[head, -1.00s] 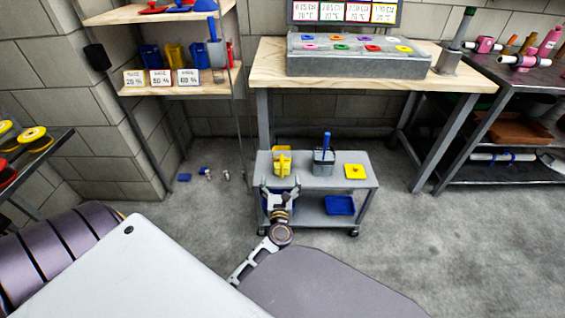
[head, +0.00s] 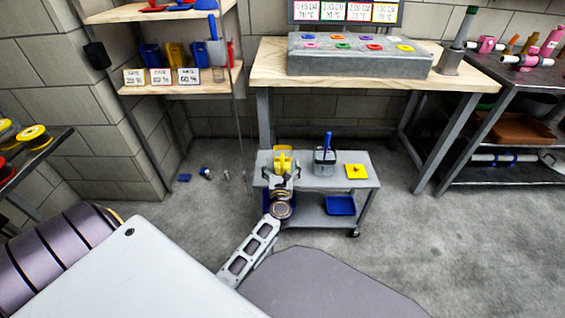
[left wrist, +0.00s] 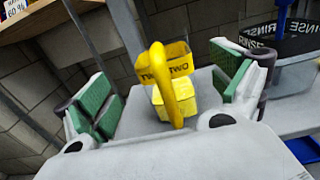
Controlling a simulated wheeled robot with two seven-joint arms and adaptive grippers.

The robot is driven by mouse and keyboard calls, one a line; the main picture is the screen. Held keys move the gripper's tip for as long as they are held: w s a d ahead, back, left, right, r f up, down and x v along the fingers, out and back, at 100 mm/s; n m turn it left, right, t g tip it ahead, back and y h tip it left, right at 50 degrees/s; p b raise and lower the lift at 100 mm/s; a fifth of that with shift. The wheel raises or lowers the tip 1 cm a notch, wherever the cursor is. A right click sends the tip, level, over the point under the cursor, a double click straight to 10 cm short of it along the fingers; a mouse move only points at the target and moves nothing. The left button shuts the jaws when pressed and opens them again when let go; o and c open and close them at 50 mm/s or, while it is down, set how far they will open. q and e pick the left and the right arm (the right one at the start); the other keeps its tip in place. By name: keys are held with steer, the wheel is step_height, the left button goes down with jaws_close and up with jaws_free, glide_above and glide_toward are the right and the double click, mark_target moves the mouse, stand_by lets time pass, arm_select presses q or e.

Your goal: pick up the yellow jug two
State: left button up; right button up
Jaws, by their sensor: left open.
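The yellow jug two (head: 282,160) stands upright on the left part of the top of a small grey cart (head: 330,178). In the left wrist view the jug (left wrist: 178,88) shows its handle facing me and lettering on its side. My left gripper (head: 281,174) is open in front of the jug. In the left wrist view the green-padded fingers of my left gripper (left wrist: 165,92) stand to either side of the jug, with gaps between. My right gripper is not in view.
A clear rinse container with a blue handle (head: 325,158) stands right of the jug on the cart, close to the right finger. A yellow square piece (head: 356,171) lies farther right. A blue tray (head: 340,205) sits on the lower shelf. A wooden workbench (head: 375,75) stands behind.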

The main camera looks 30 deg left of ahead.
arm_select(q)
steer(key=shift+w+a, duration=0.2)
steer(key=shift+w, duration=0.15)
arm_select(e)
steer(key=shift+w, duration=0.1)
arm_select(q)
steer(key=shift+w+a, duration=0.1)
steer(key=shift+w, duration=0.1)
steer(key=shift+w+a+b, duration=0.25)
steer(key=shift+w+b, duration=0.1)
steer(key=shift+w, duration=0.25)
steer(key=shift+x, duration=0.8)
steer(key=shift+w+a+b, duration=0.25)
steer(key=shift+w+b, duration=0.15)
steer(key=shift+w, duration=0.1)
steer(key=shift+w+a, duration=0.1)
steer(key=shift+w, duration=0.05)
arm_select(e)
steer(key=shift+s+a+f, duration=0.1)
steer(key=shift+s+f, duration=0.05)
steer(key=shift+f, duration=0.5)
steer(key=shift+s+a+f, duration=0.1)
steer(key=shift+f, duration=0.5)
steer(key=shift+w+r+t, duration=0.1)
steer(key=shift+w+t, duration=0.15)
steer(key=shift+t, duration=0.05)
